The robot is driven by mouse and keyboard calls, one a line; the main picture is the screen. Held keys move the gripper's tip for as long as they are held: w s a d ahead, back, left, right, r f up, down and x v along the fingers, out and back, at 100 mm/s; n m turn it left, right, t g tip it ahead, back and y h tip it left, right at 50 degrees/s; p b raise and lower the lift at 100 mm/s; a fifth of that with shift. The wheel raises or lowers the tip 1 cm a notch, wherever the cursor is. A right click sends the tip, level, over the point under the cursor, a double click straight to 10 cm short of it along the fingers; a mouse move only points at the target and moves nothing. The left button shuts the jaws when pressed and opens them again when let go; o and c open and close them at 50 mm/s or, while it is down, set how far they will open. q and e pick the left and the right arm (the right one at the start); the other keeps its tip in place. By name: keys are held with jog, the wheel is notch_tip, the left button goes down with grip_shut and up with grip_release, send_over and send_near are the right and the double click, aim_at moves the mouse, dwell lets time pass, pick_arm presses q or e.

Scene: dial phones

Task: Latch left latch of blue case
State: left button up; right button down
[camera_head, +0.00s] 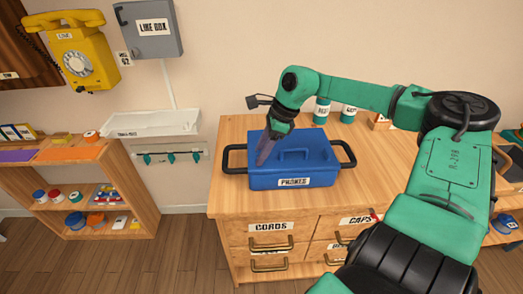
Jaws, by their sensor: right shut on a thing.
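The blue case (320,178) stands on the wooden cabinet top with its lid down. It has a lid handle, black side handles and a "PHONES" label on the front. My right gripper (265,155) reaches down from above onto the left part of the case. Its fingers are close together and shut on a part of the case there, which they hide. The left latch cannot be made out behind the fingers, and no right latch can be told apart at this size. My left gripper is not in view.
The wooden cabinet (222,150) has labelled drawers below the case. A yellow phone (80,60) and a grey line box (149,30) hang on the wall. A low shelf (70,155) stands left. My right arm covers the cabinet's right side.

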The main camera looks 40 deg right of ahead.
jog(key=shift+m, duration=0.4)
jog(key=shift+a+r+m+t+h, duration=0.1)
jog(key=shift+m+t+h, duration=0.25)
jog(key=shift+m, duration=0.25)
jog(key=shift+m+t, duration=0.25)
jog(key=shift+m, duration=0.55)
jog(key=m+b, duration=0.1)
jog(key=m+h+b, duration=0.1)
jog(key=m, duration=0.1)
jog(key=m+h+b, duration=0.1)
jog(key=shift+s+a+f+m+t, duration=0.1)
jog(key=shift+f+m+t, duration=0.2)
jog(key=shift+t, duration=0.1)
jog(key=shift+m+h+b, duration=0.35)
jog(key=shift+m+b, duration=0.35)
jog(key=shift+m, duration=0.2)
jog(key=m+h+b, duration=0.1)
jog(key=m+b, duration=0.1)
jog(key=m+h+b, duration=0.1)
jog(key=m+b, duration=0.2)
jog(key=shift+a, duration=0.2)
jog(key=shift+r+m+g+h+b, duration=0.15)
jog(key=shift+m+g+h+b, duration=0.3)
jog(key=shift+m+b, duration=0.95)
